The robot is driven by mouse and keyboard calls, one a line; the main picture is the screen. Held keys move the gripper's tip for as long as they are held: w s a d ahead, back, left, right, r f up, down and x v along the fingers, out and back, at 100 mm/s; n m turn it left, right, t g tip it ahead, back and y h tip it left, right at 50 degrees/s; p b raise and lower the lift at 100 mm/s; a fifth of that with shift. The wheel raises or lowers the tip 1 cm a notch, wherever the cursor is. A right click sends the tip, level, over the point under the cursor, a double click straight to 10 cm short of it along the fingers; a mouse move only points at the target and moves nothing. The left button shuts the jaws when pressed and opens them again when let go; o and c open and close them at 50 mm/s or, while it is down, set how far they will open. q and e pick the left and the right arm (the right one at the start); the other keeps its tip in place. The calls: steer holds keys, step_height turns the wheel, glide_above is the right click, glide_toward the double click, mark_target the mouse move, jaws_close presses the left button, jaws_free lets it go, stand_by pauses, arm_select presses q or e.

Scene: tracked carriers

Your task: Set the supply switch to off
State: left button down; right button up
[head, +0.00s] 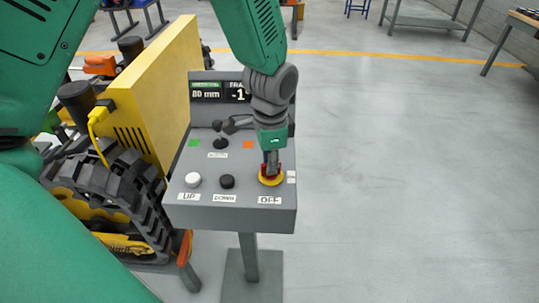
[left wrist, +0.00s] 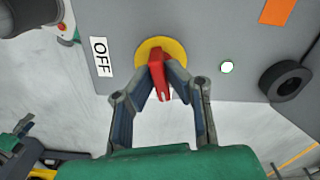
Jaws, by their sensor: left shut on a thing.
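The supply switch (head: 272,179) is a red handle on a yellow round plate at the right front of the grey control box (head: 235,212), above a label reading OFF (head: 270,200). In the left wrist view the red handle (left wrist: 157,72) stands out from its yellow disc beside the OFF label (left wrist: 100,57). My left gripper (head: 271,160) comes down onto the switch from above. Its fingertips (left wrist: 165,80) are closed around the red handle. The fingers partly hide the handle in the head view. My right gripper is not in view.
The box also carries a white UP button (head: 193,180), a black button (head: 227,182), a black selector (head: 220,144) and a display (head: 206,92). A yellow tracked carrier (head: 150,90) stands close on the left. The floor to the right is clear.

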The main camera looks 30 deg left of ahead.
arm_select(q)
steer(key=n+p, duration=0.3)
steer(key=shift+w+r+n, duration=0.25)
steer(key=shift+r+n, duration=0.05)
steer(key=shift+n, duration=0.1)
steer(key=n+p, duration=0.2)
steer(key=n, duration=0.1)
steer(key=shift+n+p, duration=0.3)
steer(key=shift+p, duration=0.1)
steer(key=n+p, duration=0.2)
steer(key=n, duration=0.1)
steer(key=shift+n, duration=0.3)
steer(key=shift+w+n+p, duration=0.15)
steer(key=shift+n+p, duration=0.75)
steer(key=shift+n, duration=0.8)
steer(key=shift+f, duration=0.1)
steer(key=c, duration=1.8)
jaws_free()
steer(key=shift+o, duration=1)
steer(key=shift+f, duration=0.15)
